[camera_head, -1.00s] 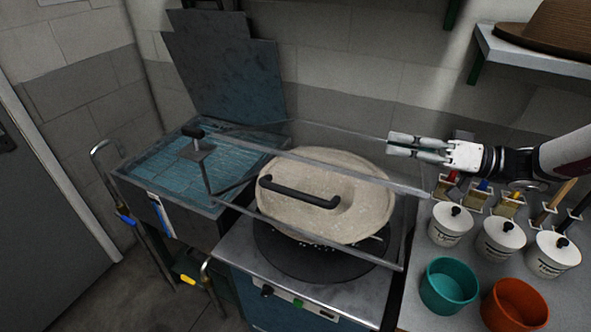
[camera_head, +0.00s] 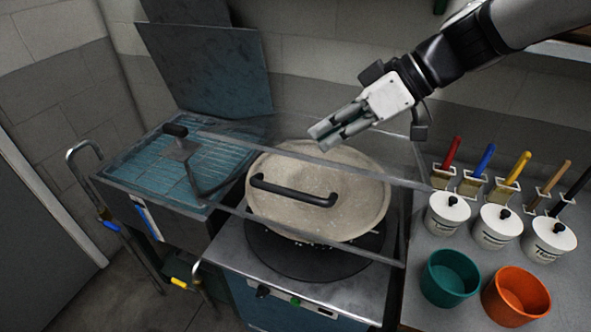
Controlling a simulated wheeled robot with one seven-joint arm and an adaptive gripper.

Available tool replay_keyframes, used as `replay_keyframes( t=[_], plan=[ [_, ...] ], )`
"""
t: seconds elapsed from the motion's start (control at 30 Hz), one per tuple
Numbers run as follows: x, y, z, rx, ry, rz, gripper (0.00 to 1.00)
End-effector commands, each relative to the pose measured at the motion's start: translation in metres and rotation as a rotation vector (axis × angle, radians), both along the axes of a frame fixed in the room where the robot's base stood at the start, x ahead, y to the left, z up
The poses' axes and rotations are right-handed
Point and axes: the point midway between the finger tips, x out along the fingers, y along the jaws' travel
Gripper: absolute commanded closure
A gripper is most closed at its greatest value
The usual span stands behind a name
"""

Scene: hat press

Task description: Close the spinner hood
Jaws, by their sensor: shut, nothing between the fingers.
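The spinner hood is a clear panel with grey edge bars (camera_head: 318,159), standing around and above the spinner. A black bar handle (camera_head: 293,191) shows in front of a pale beige oval piece (camera_head: 335,212); I cannot tell whether it is fixed to the hood or to the oval piece. The oval piece sits tilted above a dark round turntable (camera_head: 290,259) on the steel machine top. My gripper (camera_head: 324,137) is shut and empty, pointing down-left above the hood's upper bar. Whether it touches the hood is unclear.
A teal tank (camera_head: 150,180) with a black-knobbed lever (camera_head: 176,131) stands left. On the right bench are white lidded pots (camera_head: 447,212), several brushes, a teal bowl (camera_head: 449,278) and an orange bowl (camera_head: 515,296). A dark upright panel (camera_head: 210,75) stands behind the tank.

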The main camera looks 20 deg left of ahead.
Motion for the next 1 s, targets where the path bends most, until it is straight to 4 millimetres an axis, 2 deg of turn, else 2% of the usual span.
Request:
replay_keyframes(
  t=[0.33,0.5,0.63,1.0],
  plan=[
    [-0.008,0.051,-0.048,0.002,0.006,0.004,1.00],
    [-0.012,0.050,-0.071,0.001,0.006,0.000,1.00],
    [-0.013,0.050,-0.082,0.001,0.003,0.000,1.00],
    [-0.013,0.050,-0.087,0.001,0.001,0.001,1.00]
  ],
)
